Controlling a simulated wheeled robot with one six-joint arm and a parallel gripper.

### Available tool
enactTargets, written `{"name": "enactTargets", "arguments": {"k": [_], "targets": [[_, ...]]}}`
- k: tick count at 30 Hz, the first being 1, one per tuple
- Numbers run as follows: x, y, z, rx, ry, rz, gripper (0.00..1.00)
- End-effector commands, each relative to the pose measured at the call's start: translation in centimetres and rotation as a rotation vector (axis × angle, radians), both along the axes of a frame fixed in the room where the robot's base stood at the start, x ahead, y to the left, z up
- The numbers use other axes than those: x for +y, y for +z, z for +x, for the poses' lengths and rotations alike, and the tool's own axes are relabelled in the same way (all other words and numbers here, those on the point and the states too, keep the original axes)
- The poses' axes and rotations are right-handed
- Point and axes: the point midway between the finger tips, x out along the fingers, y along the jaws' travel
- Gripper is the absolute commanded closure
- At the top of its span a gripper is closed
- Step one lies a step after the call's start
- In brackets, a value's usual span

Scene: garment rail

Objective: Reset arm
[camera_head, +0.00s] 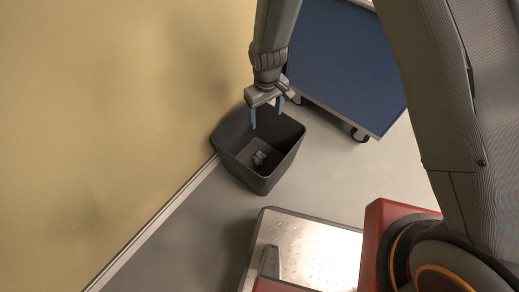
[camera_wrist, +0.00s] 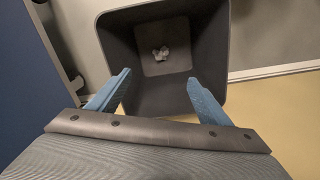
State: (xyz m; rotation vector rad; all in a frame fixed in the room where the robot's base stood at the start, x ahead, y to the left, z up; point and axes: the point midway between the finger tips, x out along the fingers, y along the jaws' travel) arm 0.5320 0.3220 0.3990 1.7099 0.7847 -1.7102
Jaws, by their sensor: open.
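My gripper (camera_head: 266,115) is above the dark grey bin (camera_head: 229,151) in the head view. Its two blue fingers are apart, with nothing between them. In the wrist view my gripper (camera_wrist: 157,92) is open over the near side of the bin (camera_wrist: 118,50). A small crumpled grey-white item (camera_head: 259,158) lies on the bin's floor. It also shows in the wrist view (camera_wrist: 161,53), apart from the fingers.
A blue-topped wheeled cart (camera_head: 340,60) stands behind and right of the bin. A yellow wall (camera_head: 110,110) with a pale skirting runs along the left. My metal base plate is at the bottom. Grey floor (camera_head: 335,165) is clear between bin and base.

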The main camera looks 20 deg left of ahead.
Motion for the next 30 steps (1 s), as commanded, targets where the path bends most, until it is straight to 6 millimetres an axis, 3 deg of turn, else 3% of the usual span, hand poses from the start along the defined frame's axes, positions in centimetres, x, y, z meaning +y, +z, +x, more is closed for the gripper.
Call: {"name": "enactTargets", "arguments": {"k": [9, 13, 17, 21, 30], "targets": [[0.0, 0.2, 0.1, -0.001, -0.002, 0.001, 0.28], [-0.5, 2.2, 0.4, -0.003, -0.023, 0.004, 0.28], [-1.9, 6.9, 0.9, -0.006, -0.071, 0.009, 0.28], [-4.2, 12.7, 0.7, -0.006, -0.138, 0.013, 0.28], [-10.0, 23.4, -2.2, -0.002, -0.275, 0.024, 0.28]]}}
